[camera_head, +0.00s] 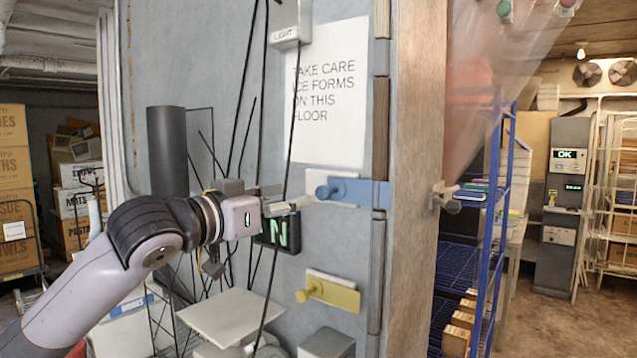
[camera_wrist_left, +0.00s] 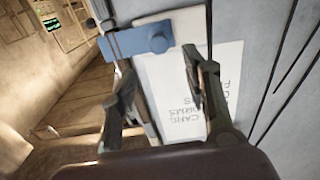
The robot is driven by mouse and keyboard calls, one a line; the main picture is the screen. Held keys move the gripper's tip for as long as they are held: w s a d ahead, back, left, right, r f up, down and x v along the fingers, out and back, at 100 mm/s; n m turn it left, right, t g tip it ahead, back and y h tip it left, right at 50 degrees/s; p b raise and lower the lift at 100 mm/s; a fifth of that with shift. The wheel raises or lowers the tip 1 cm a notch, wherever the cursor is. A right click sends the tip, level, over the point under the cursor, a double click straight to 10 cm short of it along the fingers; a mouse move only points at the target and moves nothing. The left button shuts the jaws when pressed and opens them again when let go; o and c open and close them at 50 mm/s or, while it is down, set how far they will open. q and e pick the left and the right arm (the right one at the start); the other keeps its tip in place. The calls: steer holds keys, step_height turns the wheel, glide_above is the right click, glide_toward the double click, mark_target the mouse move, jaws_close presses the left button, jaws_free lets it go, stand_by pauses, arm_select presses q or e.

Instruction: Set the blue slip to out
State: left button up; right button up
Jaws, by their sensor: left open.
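The blue slip (camera_head: 357,192) is a flat blue bar with a round knob at its left end, lying across a white plate on the grey panel. Its right end reaches over the panel's edge strip. It also shows in the wrist view (camera_wrist_left: 122,42), ahead of the fingertips. My left gripper (camera_head: 286,201) is open and empty, just left of the knob in the head view. In the wrist view the left gripper (camera_wrist_left: 160,70) has its fingers spread, with the knob beyond them. A black sign (camera_head: 281,233) with green letters is partly hidden behind the gripper. My right gripper is not in view.
A yellow slip (camera_head: 335,292) with a knob sits lower on the panel. A paper notice (camera_head: 328,90) hangs above the blue slip. Dark cables run down the panel near my arm. A blue shelf rack (camera_head: 475,240) stands right of the brown post.

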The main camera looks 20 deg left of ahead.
mark_target(320, 193)
arm_select(q)
steer(key=p+x, duration=0.3)
steer(key=x, duration=0.5)
steer(key=shift+w+d, duration=0.25)
steer(key=shift+w, duration=0.3)
steer(key=shift+f, duration=0.1)
steer(key=shift+c, duration=0.4)
jaws_close()
